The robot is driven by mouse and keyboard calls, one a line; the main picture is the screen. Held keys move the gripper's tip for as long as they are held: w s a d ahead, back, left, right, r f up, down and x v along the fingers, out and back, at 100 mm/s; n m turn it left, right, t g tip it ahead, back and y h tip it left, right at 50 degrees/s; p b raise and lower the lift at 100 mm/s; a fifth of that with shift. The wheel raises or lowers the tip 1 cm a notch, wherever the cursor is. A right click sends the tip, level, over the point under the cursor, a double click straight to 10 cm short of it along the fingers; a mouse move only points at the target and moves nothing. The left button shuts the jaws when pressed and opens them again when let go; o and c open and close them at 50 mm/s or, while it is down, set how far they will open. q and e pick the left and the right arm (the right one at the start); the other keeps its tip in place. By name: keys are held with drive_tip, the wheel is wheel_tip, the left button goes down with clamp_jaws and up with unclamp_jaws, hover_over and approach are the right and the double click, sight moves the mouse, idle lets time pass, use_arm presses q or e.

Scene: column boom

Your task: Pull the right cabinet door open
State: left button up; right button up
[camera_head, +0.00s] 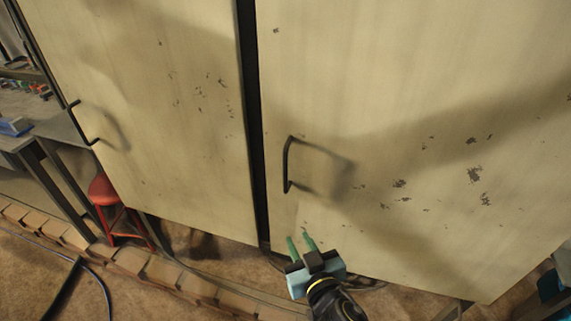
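The right cabinet door (400,110) is a pale, chipped panel that fills the right of the head view. It looks shut, with a dark gap along its left edge. Its black bar handle (287,165) is near that edge. My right gripper (301,240) is below the handle, near the door's bottom edge, with its two green fingers pointing up. The fingers are apart with nothing between them, and they are clear of the handle. The left cabinet door (170,100) has a black handle (80,123) at its far left. My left gripper is out of view.
A red stool (103,190) and a workbench (45,130) stand at the left. A row of bricks (130,260) runs along the floor below the cabinet. A black cable (95,275) lies on the floor at the lower left. A blue object (551,285) is at the lower right.

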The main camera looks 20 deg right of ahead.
drive_tip(key=m+t, duration=0.1)
drive_tip(key=t, duration=0.1)
approach(286, 173)
drive_tip(key=s, duration=0.3)
drive_tip(key=shift+h, duration=0.3)
drive_tip(key=w+p, duration=0.3)
drive_tip(key=w, duration=0.9)
drive_tip(key=shift+a+f, duration=0.1)
drive_tip(key=shift+a, duration=0.05)
drive_tip(key=shift+w, duration=0.8)
clamp_jaws()
